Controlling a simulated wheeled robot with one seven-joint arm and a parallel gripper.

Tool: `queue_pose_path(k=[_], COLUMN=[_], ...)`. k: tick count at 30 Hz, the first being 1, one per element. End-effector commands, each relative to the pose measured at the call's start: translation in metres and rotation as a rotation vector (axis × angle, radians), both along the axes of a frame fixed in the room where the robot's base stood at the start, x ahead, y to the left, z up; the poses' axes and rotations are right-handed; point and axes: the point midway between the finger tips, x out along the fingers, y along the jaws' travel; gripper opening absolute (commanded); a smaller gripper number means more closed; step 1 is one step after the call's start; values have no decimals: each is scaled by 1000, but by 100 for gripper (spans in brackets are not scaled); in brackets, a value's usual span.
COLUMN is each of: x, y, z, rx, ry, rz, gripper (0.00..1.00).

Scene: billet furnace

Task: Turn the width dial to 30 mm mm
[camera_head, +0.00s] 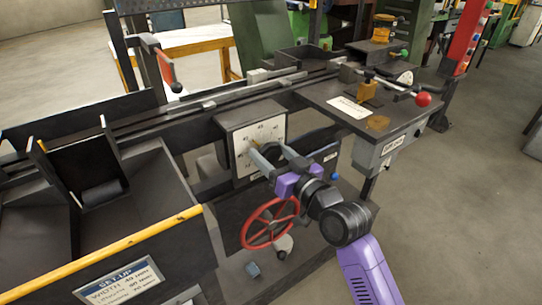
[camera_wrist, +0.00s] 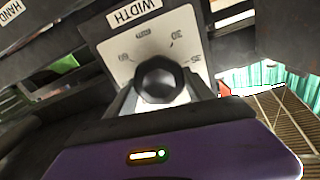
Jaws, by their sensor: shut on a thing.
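The width dial is a black round knob (camera_wrist: 160,78) on a white plate (camera_wrist: 118,58) marked WIDTH, with numbers around it. The plate also shows in the head view (camera_head: 241,160), on the front of a dark box. My gripper (camera_head: 268,152) is shut on the knob, with its grey fingers on either side. My purple gripper body covers the lower part of the wrist view. I cannot tell which number the knob points to.
A red handwheel (camera_head: 270,223) sits just below my gripper. A set-up sign (camera_head: 120,285) hangs on the dark bin with a yellow rail (camera_head: 130,240) at left. A table with a red-knobbed lever (camera_head: 422,99) stands at right. Open floor lies at far right.

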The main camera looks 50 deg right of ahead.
Motion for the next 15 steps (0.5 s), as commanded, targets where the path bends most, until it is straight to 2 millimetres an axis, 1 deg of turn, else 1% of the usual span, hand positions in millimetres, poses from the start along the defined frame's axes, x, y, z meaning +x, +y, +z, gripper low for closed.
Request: queue_pose_path(k=[1,15], x=[0,1], y=[1,3], z=[-4,-3], rx=[-42,-470], ry=[17,141], rz=[2,3], gripper=[20,20])
